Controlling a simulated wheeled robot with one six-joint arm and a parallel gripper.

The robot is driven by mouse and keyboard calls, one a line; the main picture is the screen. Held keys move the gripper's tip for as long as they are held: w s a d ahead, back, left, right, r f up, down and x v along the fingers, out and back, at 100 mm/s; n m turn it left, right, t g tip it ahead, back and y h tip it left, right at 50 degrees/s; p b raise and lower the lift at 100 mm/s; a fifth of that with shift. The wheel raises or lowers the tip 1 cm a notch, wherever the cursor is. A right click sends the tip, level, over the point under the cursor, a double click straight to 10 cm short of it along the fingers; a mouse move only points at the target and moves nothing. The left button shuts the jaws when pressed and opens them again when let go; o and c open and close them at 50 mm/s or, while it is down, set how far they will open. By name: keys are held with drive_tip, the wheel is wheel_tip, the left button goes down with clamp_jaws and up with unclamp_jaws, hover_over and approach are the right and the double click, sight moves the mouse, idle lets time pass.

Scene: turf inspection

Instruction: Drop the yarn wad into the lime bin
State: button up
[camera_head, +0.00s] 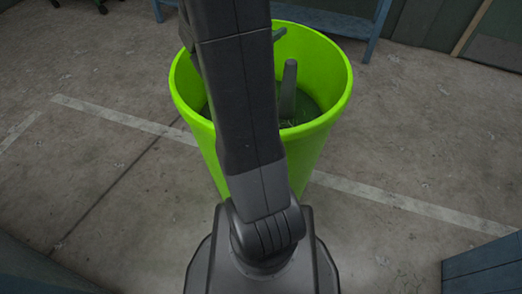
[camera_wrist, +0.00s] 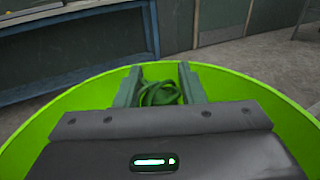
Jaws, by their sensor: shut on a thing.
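The lime bin (camera_head: 325,100) stands upright on the floor, its round mouth open, behind my arm in the head view. Its bright rim also shows in the wrist view (camera_wrist: 245,88). The yarn wad (camera_wrist: 159,94), a dark green tangle of strands, sits between the two fingers of my gripper (camera_wrist: 159,72) in the wrist view. The fingers are shut on it, one on each side. The gripper and wad are over the bin's mouth, with the rim curving around them. In the head view my arm hides the wad.
Dark greenish matter shows low inside the bin in the head view; I cannot tell what it is. A blue bench (camera_wrist: 75,50) stands behind the bin. A blue edge (camera_head: 485,268) is at the lower right. The concrete floor (camera_head: 430,150) around the bin is mostly clear.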

drive_tip(key=shift+f+b, duration=0.45)
drive_tip(key=shift+f, duration=1.2)
drive_tip(key=o, duration=1)
drive_tip(key=v, duration=1.3)
drive_tip(key=shift+s+a, duration=0.25)
drive_tip(key=shift+s, duration=0.05)
